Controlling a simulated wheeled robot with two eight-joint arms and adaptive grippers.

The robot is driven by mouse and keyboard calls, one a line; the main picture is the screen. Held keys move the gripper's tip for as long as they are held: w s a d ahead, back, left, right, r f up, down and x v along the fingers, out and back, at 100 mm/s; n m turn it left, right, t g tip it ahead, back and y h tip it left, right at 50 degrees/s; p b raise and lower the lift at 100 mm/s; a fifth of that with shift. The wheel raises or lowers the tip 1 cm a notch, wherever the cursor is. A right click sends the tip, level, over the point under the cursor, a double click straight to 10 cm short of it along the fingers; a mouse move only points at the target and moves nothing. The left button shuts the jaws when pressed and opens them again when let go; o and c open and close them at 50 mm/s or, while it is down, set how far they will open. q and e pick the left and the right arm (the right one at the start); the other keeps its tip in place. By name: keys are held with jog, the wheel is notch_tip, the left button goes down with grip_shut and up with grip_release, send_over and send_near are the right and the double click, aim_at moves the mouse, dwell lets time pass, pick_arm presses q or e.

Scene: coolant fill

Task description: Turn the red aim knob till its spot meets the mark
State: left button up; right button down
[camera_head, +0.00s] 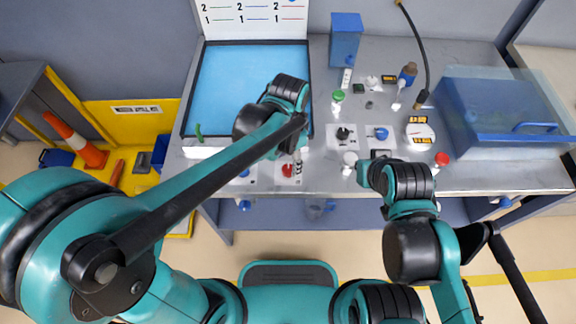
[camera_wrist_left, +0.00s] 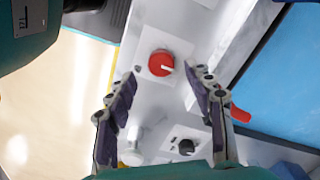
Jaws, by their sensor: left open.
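The red aim knob (camera_wrist_left: 161,63) sits on a white square plate in the left wrist view, with a white pointer line on its face. In the head view the knob (camera_head: 288,171) shows at the bench's front edge, beside my left gripper (camera_head: 297,166). In the left wrist view my left gripper (camera_wrist_left: 163,72) is open, its fingers apart on either side of the knob's near side, with nothing between them that I can tell is held. My right gripper (camera_head: 368,172) is mostly hidden by its own wrist. I cannot make out a light spot or its mark.
A blue panel (camera_head: 225,85) in a dark frame lies behind the knob, with a numbered white board (camera_head: 254,18) at its back. A black knob (camera_wrist_left: 186,147) is nearby. Bottles, dials and a clear-lidded blue box (camera_head: 500,115) fill the bench's right side.

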aim_at(288, 168)
pick_arm(q)
notch_tip(288, 168, down, 4)
jog(key=shift+w+f+b, duration=0.1)
jog(key=shift+b, duration=0.55)
jog(key=c, duration=1.2)
jog(key=shift+o, duration=0.2)
jog(key=shift+n+p, duration=0.45)
jog(key=shift+n, duration=1.85)
jog(key=o, duration=1.2)
jog(key=shift+c, duration=0.2)
